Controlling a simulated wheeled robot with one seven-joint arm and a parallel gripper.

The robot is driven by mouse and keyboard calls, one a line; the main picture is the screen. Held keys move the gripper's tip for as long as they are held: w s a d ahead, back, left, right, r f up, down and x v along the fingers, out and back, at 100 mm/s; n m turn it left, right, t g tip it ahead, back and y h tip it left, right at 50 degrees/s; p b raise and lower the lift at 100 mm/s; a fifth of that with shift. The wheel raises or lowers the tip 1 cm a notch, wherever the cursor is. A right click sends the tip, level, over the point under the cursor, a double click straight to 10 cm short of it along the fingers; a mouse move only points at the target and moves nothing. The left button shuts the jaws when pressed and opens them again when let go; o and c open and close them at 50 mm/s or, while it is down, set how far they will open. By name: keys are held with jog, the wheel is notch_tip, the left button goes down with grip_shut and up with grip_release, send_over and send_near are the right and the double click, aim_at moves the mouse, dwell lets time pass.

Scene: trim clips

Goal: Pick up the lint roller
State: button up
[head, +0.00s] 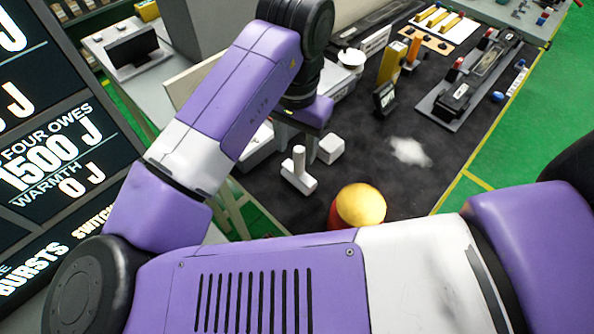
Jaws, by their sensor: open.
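A white T-shaped object (299,172), which looks like the lint roller, is on the dark tabletop (370,165). Its thick roller lies flat and a thinner handle stands up from it. My gripper (303,135) is above and just behind it in the head view, at the end of my purple arm. The gripper is open, with nothing seen between its fingers. Its fingertips are small and partly hidden, so I cannot tell how close they are to the handle.
A white block (330,148) sits right beside the roller. A red container with a yellow top (360,206) stands nearer. A white powdery patch (409,151) lies to the right. A yellow block (392,62), a small dark display (384,99) and a grey device board (470,80) stand farther back.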

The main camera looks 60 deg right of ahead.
aim_at(299, 161)
jog(key=f, duration=0.4)
jog(key=shift+s+f, duration=0.25)
jog(key=shift+f, duration=0.15)
grip_shut()
dwell(1.0)
